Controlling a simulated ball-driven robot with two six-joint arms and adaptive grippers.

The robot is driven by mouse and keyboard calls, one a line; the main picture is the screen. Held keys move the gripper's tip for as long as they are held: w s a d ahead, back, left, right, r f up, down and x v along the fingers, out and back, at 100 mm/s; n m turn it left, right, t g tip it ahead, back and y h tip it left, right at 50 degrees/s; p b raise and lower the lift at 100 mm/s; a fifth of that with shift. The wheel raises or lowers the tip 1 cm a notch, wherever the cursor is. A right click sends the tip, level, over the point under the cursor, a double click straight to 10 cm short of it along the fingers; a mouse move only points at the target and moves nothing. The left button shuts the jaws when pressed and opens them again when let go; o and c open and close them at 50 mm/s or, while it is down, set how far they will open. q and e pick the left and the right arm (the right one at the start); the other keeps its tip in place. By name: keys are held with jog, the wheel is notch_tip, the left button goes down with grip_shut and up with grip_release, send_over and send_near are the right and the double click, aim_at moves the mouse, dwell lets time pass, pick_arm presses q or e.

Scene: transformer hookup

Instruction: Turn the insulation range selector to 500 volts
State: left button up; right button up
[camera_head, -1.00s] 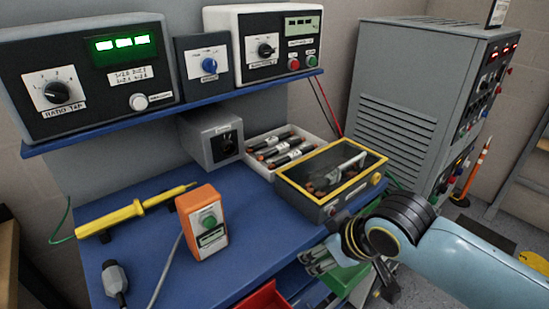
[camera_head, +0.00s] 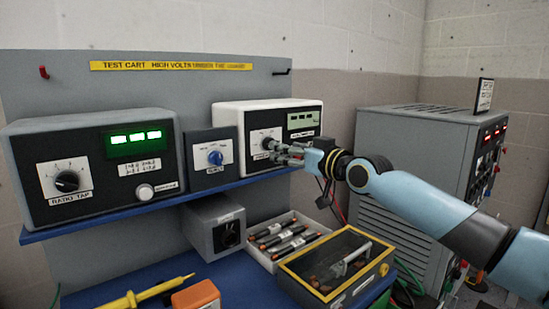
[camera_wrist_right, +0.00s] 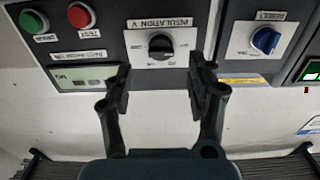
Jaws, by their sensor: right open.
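The insulation tester (camera_head: 310,135) is a white box with a black front at the right end of the blue shelf. Its black insulation selector knob (camera_head: 267,142) is partly behind my right gripper (camera_head: 277,152) in the head view. In the right wrist view, which is upside down, the knob (camera_wrist_right: 161,46) sits on a white plate labelled INSULATION V. My right gripper (camera_wrist_right: 160,82) is open and empty, with its two fingers apart on either side of the knob's line. The fingertips appear short of the knob. The voltage marks are too small to read. My left gripper is out of view.
Left of the tester is a small box with a blue knob (camera_head: 215,158), then the ratio tap unit (camera_head: 97,168). Green and red buttons (camera_wrist_right: 80,15) are close to the selector. Below the shelf are a tray of probes (camera_head: 262,255) and a yellow-rimmed case (camera_head: 382,262).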

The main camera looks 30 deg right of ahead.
jog(key=w, duration=0.5)
jog(key=shift+w+a+b, duration=0.3)
jog(key=shift+w+b, duration=0.05)
jog(key=shift+b, duration=0.05)
jog(key=c, duration=1.2)
